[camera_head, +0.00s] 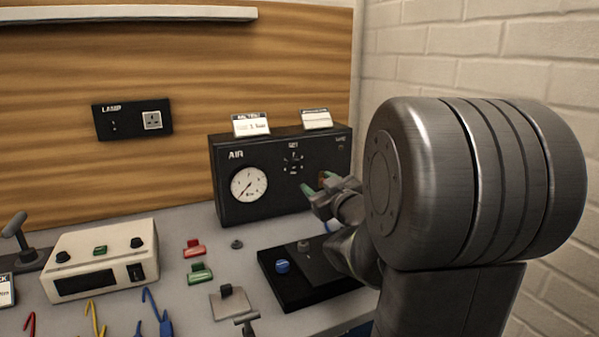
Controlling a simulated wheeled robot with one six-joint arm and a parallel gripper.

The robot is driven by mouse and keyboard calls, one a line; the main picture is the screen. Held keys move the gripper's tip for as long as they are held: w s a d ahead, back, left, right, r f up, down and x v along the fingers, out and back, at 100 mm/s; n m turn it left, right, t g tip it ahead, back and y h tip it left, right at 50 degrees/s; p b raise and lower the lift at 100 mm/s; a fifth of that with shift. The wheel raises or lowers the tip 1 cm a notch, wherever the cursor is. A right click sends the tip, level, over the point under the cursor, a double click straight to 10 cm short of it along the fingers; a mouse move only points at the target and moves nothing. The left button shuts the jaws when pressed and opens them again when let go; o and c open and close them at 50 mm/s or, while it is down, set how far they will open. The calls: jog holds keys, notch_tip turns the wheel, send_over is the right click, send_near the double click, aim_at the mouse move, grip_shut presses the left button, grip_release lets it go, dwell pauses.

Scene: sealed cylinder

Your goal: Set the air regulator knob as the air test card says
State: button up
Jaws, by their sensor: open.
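The black air box (225,200), marked AIR, stands at the back right against the wooden wall. Its round white gauge (249,185) has a dark needle pointing to the lower left. The regulator knob (293,163) is small and dark, with small white marks around it; its exact setting is too small to read. The air test card (251,125) stands on top of the box; its line is too blurred to read surely. My gripper (316,183) is open and empty, in front of the box, below and right of the knob. Its fingertips look greenish.
A second card (316,119) stands on the box. A black block with a blue knob (282,266) lies below my gripper. A beige instrument (102,262), red (194,249) and green (199,273) pieces and coloured leads occupy the bench. My arm hides the right side.

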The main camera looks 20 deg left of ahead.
aim_at(297, 166)
jog(key=x, duration=1.2)
jog(key=c, duration=1)
